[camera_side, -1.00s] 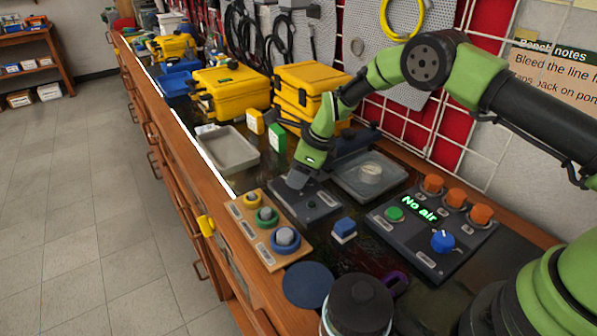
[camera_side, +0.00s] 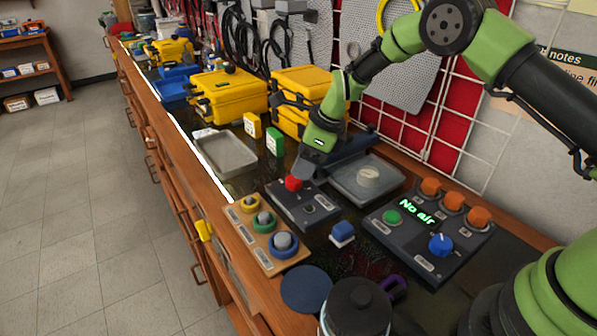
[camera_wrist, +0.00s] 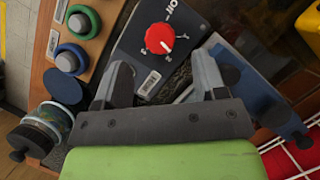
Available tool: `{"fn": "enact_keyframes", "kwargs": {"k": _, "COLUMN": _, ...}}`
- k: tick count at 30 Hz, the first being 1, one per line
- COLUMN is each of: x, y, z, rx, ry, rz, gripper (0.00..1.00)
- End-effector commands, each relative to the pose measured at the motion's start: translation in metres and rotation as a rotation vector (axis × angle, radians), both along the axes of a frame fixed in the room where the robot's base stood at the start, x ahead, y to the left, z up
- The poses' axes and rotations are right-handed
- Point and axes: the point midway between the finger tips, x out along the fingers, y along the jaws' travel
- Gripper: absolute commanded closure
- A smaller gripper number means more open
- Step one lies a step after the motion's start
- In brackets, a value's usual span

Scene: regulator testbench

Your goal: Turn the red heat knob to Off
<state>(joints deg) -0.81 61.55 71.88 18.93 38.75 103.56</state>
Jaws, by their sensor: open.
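The red heat knob (camera_side: 293,183) sits on a small dark panel (camera_side: 318,210) in the side view. In the wrist view the red knob (camera_wrist: 160,38) shows a white pointer mark toward its lower right, away from the "Off" label (camera_wrist: 172,6) above it. My gripper (camera_side: 303,168) is just behind and above the knob in the side view. In the wrist view my gripper (camera_wrist: 161,72) is open and empty. Its two fingers are apart on the near side of the knob, not touching it.
A wooden board with ringed pegs (camera_side: 264,219) stands left of the panel. A grey tray with a pale round part (camera_side: 368,180) lies close behind. A blue block (camera_side: 343,231) and a control box reading "No air" (camera_side: 418,210) are to the right.

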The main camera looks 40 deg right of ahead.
Motion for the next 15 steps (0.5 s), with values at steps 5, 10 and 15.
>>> {"fn": "enact_keyframes", "kwargs": {"k": 5, "x": -0.008, "y": -0.009, "z": 0.03, "rx": -0.001, "ry": -0.002, "rz": -0.002, "gripper": 0.35}}
{"fn": "enact_keyframes", "kwargs": {"k": 10, "x": -0.012, "y": -0.013, "z": 0.043, "rx": -0.001, "ry": -0.001, "rz": 0.0, "gripper": 0.35}}
{"fn": "enact_keyframes", "kwargs": {"k": 15, "x": -0.013, "y": -0.013, "z": 0.045, "rx": -0.001, "ry": 0.0, "rz": 0.001, "gripper": 0.35}}
